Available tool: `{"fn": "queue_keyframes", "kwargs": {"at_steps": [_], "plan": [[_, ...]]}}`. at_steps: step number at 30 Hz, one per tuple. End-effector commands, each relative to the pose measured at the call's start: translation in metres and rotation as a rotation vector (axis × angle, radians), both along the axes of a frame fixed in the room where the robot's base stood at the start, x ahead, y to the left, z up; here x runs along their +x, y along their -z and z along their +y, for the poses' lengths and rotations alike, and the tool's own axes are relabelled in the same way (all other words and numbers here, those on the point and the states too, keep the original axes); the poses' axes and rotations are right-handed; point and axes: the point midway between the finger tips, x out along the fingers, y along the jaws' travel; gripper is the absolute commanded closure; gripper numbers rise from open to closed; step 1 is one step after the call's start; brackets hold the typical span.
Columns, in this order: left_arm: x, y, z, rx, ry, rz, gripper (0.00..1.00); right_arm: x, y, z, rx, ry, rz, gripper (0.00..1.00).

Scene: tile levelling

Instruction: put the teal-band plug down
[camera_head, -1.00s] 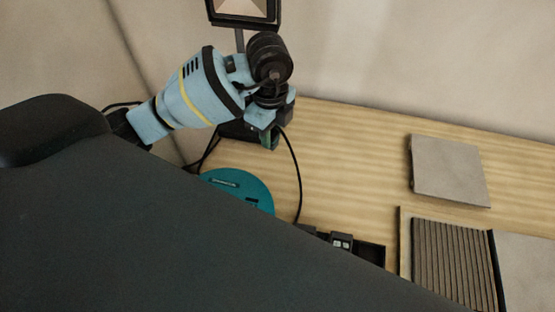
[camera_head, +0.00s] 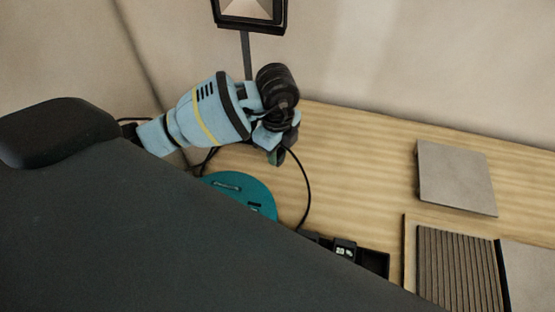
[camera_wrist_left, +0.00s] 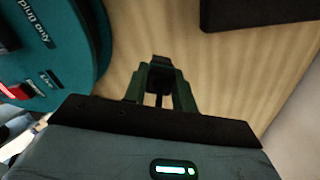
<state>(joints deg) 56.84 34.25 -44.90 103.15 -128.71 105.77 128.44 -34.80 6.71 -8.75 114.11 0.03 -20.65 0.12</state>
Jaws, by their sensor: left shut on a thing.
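My left gripper (camera_head: 277,156) is low over the wooden bench, just behind a teal round unit (camera_head: 238,192). In the left wrist view its two dark green fingers (camera_wrist_left: 160,98) are shut on a small black piece, the plug (camera_wrist_left: 160,76). No teal band can be made out on it, and the fingers cover much of it. I cannot tell whether the plug touches the bench. The teal unit (camera_wrist_left: 72,40) is left of the fingers in the wrist view, with a lit red switch (camera_wrist_left: 14,91). My right gripper is not in view.
A black cable (camera_head: 308,195) curves over the bench near the gripper. A lamp (camera_head: 249,12) on a post stands behind. A grey tile (camera_head: 456,178), a ribbed panel (camera_head: 458,270) and a black tray (camera_head: 374,263) lie to the right. The bench (camera_head: 355,165) between is clear.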

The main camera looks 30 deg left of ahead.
Motion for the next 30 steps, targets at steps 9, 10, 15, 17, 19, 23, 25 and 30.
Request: {"fn": "queue_keyframes", "kwargs": {"at_steps": [9,10,15,17,19,23,25,30], "plan": [[-0.001,0.043,0.000,0.001,0.001,0.003,1.00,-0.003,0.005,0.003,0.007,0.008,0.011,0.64],[-0.001,0.043,0.000,0.000,0.001,0.002,1.00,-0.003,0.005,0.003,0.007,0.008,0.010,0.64],[0.000,0.042,0.000,0.000,0.001,0.000,1.00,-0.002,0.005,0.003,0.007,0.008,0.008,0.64],[0.000,0.043,0.000,0.001,0.001,0.001,1.00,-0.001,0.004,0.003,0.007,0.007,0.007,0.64],[-0.001,0.044,0.000,0.000,0.001,0.001,1.00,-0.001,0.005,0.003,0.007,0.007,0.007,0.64],[-0.001,0.046,0.000,0.000,0.001,0.001,0.65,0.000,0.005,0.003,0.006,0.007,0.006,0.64],[-0.001,0.046,0.000,0.000,0.001,0.001,0.56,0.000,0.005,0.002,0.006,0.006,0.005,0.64],[-0.001,0.046,0.000,0.001,0.001,0.001,0.51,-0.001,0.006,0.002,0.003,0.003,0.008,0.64]]}}
